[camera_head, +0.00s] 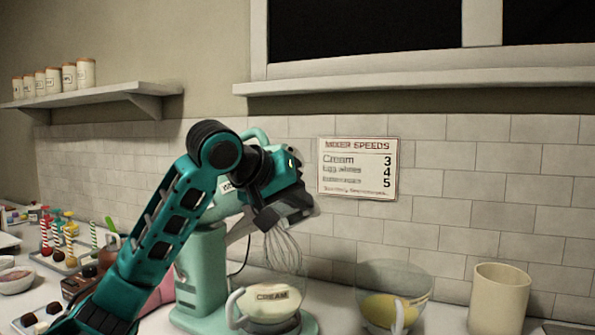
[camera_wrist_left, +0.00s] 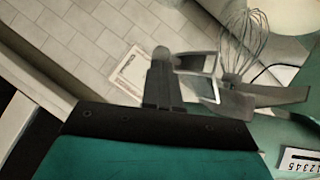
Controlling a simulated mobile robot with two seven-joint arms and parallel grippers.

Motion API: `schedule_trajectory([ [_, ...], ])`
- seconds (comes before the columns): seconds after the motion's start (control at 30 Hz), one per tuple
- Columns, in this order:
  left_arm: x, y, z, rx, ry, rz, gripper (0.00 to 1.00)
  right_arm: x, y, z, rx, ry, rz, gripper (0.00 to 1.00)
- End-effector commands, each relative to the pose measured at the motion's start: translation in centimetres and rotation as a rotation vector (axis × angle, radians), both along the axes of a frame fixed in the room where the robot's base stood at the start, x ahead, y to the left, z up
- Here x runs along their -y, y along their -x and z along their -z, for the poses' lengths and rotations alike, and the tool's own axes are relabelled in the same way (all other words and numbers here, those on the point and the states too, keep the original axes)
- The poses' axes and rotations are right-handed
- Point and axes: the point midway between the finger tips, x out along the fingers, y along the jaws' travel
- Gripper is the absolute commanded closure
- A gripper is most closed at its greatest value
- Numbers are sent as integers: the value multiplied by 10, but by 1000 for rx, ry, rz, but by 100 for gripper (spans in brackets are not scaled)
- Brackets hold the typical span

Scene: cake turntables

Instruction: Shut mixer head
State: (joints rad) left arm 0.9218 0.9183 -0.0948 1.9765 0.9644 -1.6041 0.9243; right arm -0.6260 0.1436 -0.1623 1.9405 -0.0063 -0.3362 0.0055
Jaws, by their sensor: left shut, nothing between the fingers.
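The mint-green stand mixer (camera_head: 203,270) stands on the counter. Its head (camera_head: 222,203) looks tilted up, though my arm hides much of it. The wire whisk (camera_head: 284,250) hangs slanted from the head over a bowl labelled CREAM (camera_head: 270,308). The whisk also shows in the left wrist view (camera_wrist_left: 243,42). My left gripper (camera_head: 280,215) is shut and empty at the front of the head, just above the whisk; whether it touches the head I cannot tell. Its fingers also show in the left wrist view (camera_wrist_left: 182,78). My right gripper is out of view.
A glass bowl with yellow contents (camera_head: 395,300) and a cream canister (camera_head: 499,298) stand to the right. Bottles and toppings on a tray (camera_head: 68,262) are at left. A MIXER SPEEDS sign (camera_head: 358,168) hangs on the tiled wall behind.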

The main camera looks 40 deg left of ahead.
Motion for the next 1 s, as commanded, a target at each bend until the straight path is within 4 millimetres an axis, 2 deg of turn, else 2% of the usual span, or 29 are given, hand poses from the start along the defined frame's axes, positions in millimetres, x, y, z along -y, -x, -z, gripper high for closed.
schedule_trajectory([
  [0.07, 4, 0, 23, -39, -136, 1, 100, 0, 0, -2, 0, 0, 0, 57],
  [0.2, 8, -1, 60, -62, -235, 1, 100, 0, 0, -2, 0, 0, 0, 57],
  [0.5, 11, -2, 114, -100, -400, 0, 100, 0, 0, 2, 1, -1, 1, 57],
  [0.7, 10, -2, 130, -110, -452, -1, 100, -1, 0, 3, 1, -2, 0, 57],
  [1.0, 10, -2, 135, -114, -469, -1, 100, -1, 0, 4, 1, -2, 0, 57],
])
